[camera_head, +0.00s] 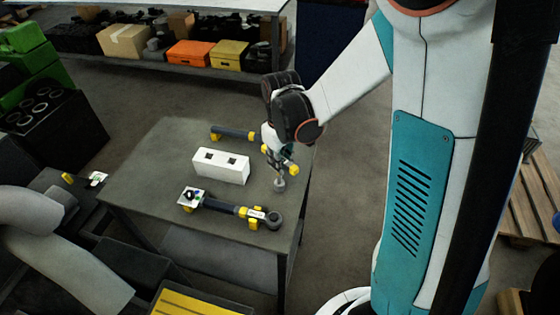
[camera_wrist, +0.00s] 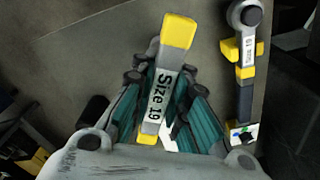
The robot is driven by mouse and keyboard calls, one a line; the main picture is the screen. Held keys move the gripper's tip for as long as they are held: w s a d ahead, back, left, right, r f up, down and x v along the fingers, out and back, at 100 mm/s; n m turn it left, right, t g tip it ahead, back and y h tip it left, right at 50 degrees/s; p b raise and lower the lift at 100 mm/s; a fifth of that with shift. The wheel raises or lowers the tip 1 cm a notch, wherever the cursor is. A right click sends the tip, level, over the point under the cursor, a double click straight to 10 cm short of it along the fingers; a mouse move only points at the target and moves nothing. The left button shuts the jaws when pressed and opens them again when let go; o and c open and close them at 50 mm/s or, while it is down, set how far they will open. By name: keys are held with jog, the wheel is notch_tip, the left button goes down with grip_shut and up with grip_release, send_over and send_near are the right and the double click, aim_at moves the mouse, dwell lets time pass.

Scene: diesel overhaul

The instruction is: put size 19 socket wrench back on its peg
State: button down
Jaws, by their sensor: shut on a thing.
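The size 19 socket wrench (camera_wrist: 161,95) is between the fingers of my gripper (camera_wrist: 165,108) in the wrist view, its grey band reading "Size 19" and its ends yellow. In the head view my gripper (camera_head: 279,158) is shut on it above the right part of the table. The wrench's yellow-ended bar (camera_head: 293,168) lies across the gripper, and a grey shaft with a round end (camera_head: 279,184) hangs below, close to the tabletop. I cannot tell whether it touches. No peg can be clearly made out.
A dark ring-ended tool (camera_head: 228,207) lies on yellow supports in front, also in the wrist view (camera_wrist: 245,90). Another dark tool (camera_head: 235,133) lies behind. The table's left part is clear.

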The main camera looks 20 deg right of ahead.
jog(key=shift+f+b, duration=0.35)
jog(key=shift+f, duration=0.15)
jog(key=c, duration=0.9)
grip_release()
jog(key=shift+r, duration=0.1)
jog(key=shift+r+p, duration=3.25)
jog(key=shift+r, duration=1.2)
